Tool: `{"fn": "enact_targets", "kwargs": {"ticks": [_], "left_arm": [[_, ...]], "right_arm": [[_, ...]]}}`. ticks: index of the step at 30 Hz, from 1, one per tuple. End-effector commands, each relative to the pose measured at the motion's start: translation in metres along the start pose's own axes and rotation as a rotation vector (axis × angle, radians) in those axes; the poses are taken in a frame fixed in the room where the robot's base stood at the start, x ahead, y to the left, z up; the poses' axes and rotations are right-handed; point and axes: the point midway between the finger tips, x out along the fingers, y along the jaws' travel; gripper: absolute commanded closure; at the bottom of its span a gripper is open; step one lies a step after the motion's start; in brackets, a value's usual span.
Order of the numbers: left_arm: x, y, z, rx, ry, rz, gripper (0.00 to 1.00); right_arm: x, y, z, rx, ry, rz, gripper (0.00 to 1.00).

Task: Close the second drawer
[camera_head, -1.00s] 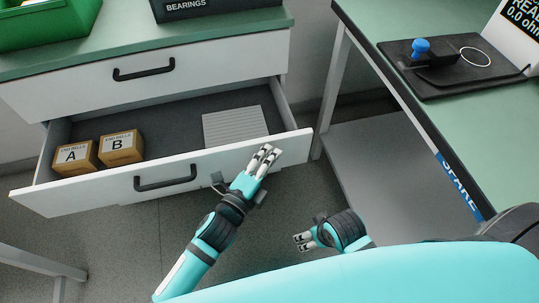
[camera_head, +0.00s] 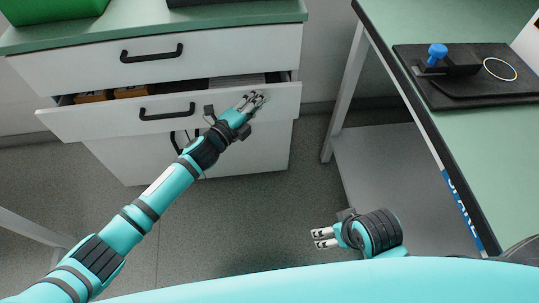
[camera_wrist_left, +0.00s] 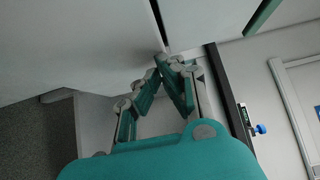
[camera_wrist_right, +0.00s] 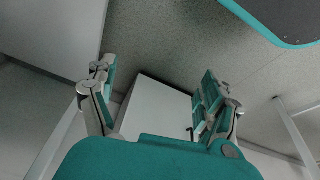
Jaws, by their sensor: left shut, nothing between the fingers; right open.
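The second drawer (camera_head: 235,112) is white with a black handle (camera_head: 167,111). In the head view it stands partly open, with a narrow strip of its inside showing. Inside are the tops of brown boxes (camera_head: 130,92) and a grey ribbed piece (camera_head: 237,81). My left gripper (camera_head: 252,101) is shut and empty, its fingertips at the right part of the drawer front; it looks to be touching. In the left wrist view its closed fingers (camera_wrist_left: 168,62) are by a white panel edge. My right gripper (camera_head: 318,238) is open and empty, low above the floor, apart from the drawer.
The closed top drawer (camera_head: 85,65) is above, under the green cabinet top (camera_head: 240,13). A green bin (camera_head: 50,8) stands on it. At right is a green-topped bench (camera_head: 480,140) with a black tray (camera_head: 470,95). Floor (camera_head: 250,220) between is clear.

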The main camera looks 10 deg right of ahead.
Motion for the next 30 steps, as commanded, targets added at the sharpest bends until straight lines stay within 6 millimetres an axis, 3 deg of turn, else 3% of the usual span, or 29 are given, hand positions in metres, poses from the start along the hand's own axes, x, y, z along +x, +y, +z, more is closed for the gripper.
{"fn": "enact_targets", "kwargs": {"ticks": [3, 13, 19, 30], "left_arm": [[0.017, 0.004, 0.017, 0.002, -0.001, 0.0, 1.0], [0.042, 0.002, 0.041, 0.0, 0.001, 0.0, 1.0], [0.046, 0.001, 0.045, 0.0, -0.001, 0.001, 1.0], [0.046, 0.001, 0.048, 0.0, -0.006, 0.004, 1.0]], "right_arm": [[-0.024, 0.001, 0.003, 0.001, 0.015, 0.003, 0.17], [-0.005, 0.0, 0.007, 0.001, 0.01, 0.003, 0.17], [-0.004, -0.001, -0.003, 0.0, 0.056, 0.0, 0.17], [-0.004, -0.001, -0.004, 0.0, 0.06, 0.001, 0.17]]}}
